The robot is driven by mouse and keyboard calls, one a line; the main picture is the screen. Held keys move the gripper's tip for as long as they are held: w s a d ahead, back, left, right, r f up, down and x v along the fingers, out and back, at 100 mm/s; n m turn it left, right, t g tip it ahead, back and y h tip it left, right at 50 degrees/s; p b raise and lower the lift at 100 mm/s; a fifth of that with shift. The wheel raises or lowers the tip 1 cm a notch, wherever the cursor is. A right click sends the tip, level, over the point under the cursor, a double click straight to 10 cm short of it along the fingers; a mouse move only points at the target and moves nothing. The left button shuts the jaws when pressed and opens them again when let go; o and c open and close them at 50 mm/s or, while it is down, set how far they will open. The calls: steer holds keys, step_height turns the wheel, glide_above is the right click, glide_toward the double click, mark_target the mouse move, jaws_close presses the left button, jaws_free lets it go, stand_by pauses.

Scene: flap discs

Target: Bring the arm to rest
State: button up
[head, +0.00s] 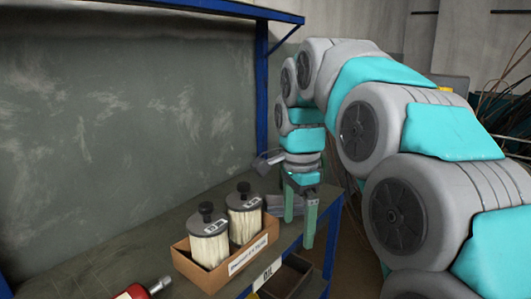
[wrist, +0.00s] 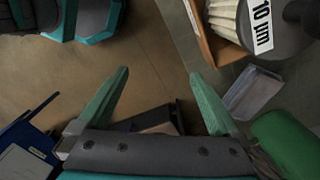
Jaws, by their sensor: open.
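My arm, grey with teal covers, arches in from the right in the head view and bends down at the wrist. My gripper (head: 299,219) points downward near the right end of the bench (head: 120,235), just right of a cardboard box (head: 203,277). Its two green fingers are apart. The wrist view shows my gripper (wrist: 159,75) open with nothing between the fingertips except the brown floor beyond. I cannot tell the exact gap between the fingers and the bench edge.
Two pleated filters (head: 209,240) with dark caps stand in the cardboard box. A red bottle (head: 146,289) lies at the front. A blue post (head: 261,85) and a grey panel (head: 120,120) stand behind the bench. A dark bin (head: 287,279) sits below. A green rounded object (wrist: 288,143) shows in the wrist view.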

steer(key=s+d+f+n, duration=0.2)
steer(key=s+f+n, duration=0.2)
steer(key=s, duration=0.5)
steer(key=s+d+f+n+g, duration=0.1)
steer(key=s+d+f+n, duration=0.2)
steer(key=s+f+n, duration=0.2)
steer(key=s+d+f+n, duration=0.3)
steer(key=s+f, duration=0.6)
steer(key=s, duration=0.5)
steer(key=shift+d+n+g, duration=0.25)
steer(key=shift+n+g, duration=0.05)
steer(key=shift+n, duration=0.5)
